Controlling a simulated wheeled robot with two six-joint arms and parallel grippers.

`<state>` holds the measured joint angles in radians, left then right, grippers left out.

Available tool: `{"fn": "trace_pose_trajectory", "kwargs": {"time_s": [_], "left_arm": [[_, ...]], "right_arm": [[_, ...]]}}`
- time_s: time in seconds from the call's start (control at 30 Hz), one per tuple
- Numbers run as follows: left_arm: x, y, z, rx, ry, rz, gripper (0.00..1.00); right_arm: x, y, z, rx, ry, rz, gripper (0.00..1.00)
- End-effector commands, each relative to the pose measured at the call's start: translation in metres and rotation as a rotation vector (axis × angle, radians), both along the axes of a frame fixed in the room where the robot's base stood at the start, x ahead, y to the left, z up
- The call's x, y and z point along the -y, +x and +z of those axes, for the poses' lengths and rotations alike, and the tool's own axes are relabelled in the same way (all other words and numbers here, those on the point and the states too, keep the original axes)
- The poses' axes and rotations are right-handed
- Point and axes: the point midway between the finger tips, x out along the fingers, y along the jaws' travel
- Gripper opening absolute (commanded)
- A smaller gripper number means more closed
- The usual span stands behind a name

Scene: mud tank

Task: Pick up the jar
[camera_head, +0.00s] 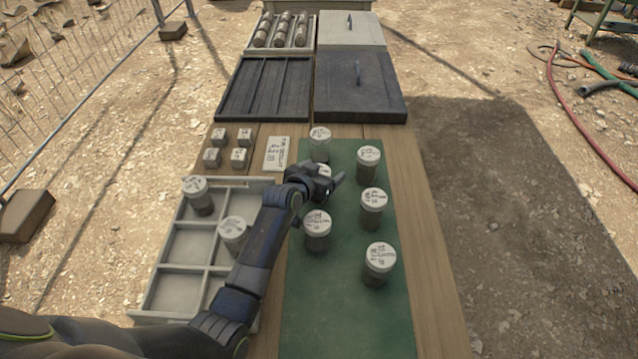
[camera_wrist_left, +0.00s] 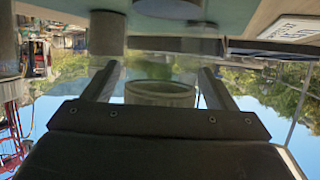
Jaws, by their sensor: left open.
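Several grey jars with white, handwritten lids stand upright on the green mat (camera_head: 345,325). One jar (camera_head: 322,170) is mostly hidden by my left gripper (camera_head: 328,183), which is over the mat. In the left wrist view, which looks inverted, a jar (camera_wrist_left: 160,93) shows between the two open, dark fingers; I cannot tell whether they touch it. Other mat jars are the back one (camera_head: 320,143), the right-hand ones (camera_head: 368,164), (camera_head: 373,210) and (camera_head: 379,265), and one nearer me (camera_head: 318,231). My right gripper is not in view.
A grey compartment tray (camera_head: 167,299) at left holds two jars (camera_head: 198,197), (camera_head: 234,236). Small labelled blocks (camera_head: 239,155) and a written card (camera_head: 278,154) lie behind it. Farther back are a dark divided tray (camera_head: 264,90) and a dark lidded box (camera_head: 360,95). The near mat is clear.

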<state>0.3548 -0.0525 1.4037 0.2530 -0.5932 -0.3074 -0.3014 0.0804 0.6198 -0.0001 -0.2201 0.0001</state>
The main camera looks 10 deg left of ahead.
Motion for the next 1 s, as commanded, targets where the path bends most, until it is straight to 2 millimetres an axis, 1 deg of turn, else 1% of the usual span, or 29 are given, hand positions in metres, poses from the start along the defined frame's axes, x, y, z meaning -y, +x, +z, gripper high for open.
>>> {"fn": "trace_pose_trajectory", "kwargs": {"time_s": [0.03,0.07,0.3,0.5,0.77,0.87,1.0], "left_arm": [[0.000,0.000,0.000,0.000,0.000,0.000,0.79],[0.000,0.000,0.000,0.000,0.000,0.000,0.76],[0.000,0.000,0.000,-0.001,0.000,0.000,0.45],[0.000,0.000,0.000,-0.001,0.000,0.000,0.20],[0.000,0.000,0.004,0.003,0.000,0.000,0.20],[0.000,0.001,0.016,0.006,0.000,-0.001,0.20],[0.000,0.001,0.044,0.008,0.001,-0.001,0.20]], "right_arm": [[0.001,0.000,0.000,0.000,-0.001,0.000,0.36],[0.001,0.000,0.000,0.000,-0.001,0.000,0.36],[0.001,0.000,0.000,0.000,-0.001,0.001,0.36],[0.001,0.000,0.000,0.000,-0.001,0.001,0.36],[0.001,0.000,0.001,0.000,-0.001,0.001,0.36],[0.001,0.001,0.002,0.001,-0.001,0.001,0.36],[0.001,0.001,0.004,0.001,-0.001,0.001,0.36]]}}
